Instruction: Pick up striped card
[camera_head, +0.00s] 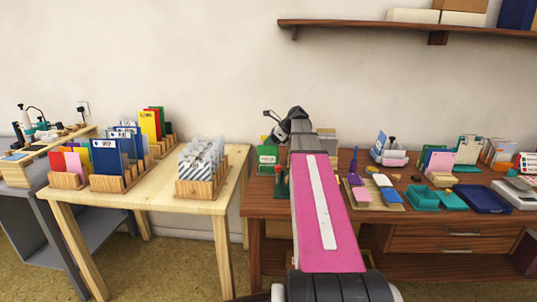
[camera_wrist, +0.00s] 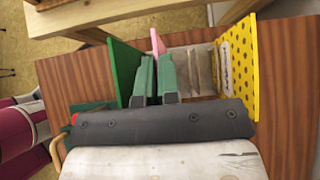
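In the wrist view my gripper (camera_wrist: 157,62) points into a card holder standing on a reddish-brown wood surface. Its two teal fingers are close together, and I cannot tell whether anything is between them. A pink card (camera_wrist: 156,40) stands just beyond the fingertips, seen nearly edge-on. A green card (camera_wrist: 123,70) is on the left and a yellow dotted card (camera_wrist: 238,65) on the right. I cannot make out a clearly striped card there. In the head view, grey-white patterned, possibly striped cards (camera_head: 201,158) stand in a wooden rack.
The light wooden table (camera_head: 150,197) on the left carries racks of coloured cards. The dark desk (camera_head: 390,215) on the right holds inkpads, trays and more cards. A wall shelf (camera_head: 350,23) is above. Pale wooden bars (camera_wrist: 85,15) cross the wrist view near the holder.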

